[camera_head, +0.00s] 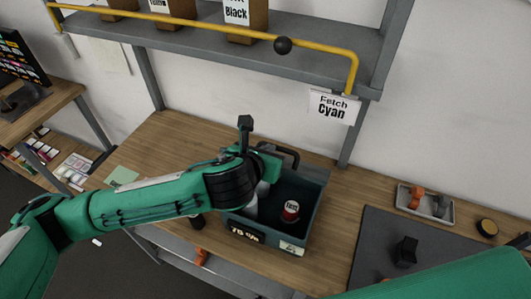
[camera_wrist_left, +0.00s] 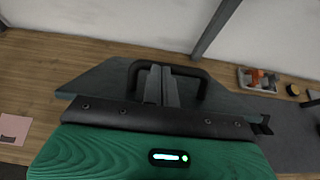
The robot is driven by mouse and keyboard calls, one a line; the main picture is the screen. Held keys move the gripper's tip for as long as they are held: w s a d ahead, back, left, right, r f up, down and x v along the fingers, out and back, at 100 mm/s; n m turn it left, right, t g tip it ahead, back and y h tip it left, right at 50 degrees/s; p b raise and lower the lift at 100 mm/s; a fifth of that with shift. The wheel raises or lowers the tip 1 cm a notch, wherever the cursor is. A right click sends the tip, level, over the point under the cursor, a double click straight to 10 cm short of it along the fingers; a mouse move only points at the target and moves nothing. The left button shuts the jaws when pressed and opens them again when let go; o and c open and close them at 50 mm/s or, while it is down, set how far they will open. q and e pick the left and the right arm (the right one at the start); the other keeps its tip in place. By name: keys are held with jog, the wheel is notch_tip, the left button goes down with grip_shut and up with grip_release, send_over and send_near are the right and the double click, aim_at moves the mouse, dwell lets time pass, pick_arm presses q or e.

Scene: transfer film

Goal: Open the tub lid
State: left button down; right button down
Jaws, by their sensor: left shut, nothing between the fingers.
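The dark grey tub (camera_head: 297,222) stands on the wooden bench with its inside showing in the head view. A small red, white-topped canister (camera_head: 290,211) is inside it. The lid (camera_wrist_left: 95,79) is a dark panel with a black loop handle (camera_wrist_left: 206,86); the handle (camera_head: 291,153) also shows at the tub's back. The lid appears raised there, its exact angle unclear. My left gripper (camera_wrist_left: 162,86) is shut, its fingers at the handle's loop with nothing between them. My left wrist hides part of the tub. My right gripper is out of view.
A yellow rail (camera_head: 210,28) with a black ball (camera_head: 283,45) runs along the shelf above. A "Fetch Cyan" sign (camera_head: 333,107) hangs from it. A small tray (camera_head: 426,204) and a dark mat (camera_head: 372,246) lie to the right. Bench room left of the tub is mostly clear.

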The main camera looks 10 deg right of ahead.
pick_arm(q)
jog(key=w+d+r+p, duration=0.1)
jog(key=w+d+r, duration=0.3)
jog(key=w, duration=0.4)
jog(key=shift+w+d+r+p, duration=0.15)
jog(key=shift+d+r+p, duration=0.2)
jog(key=shift+d, duration=0.45)
jog(key=shift+f, duration=0.1)
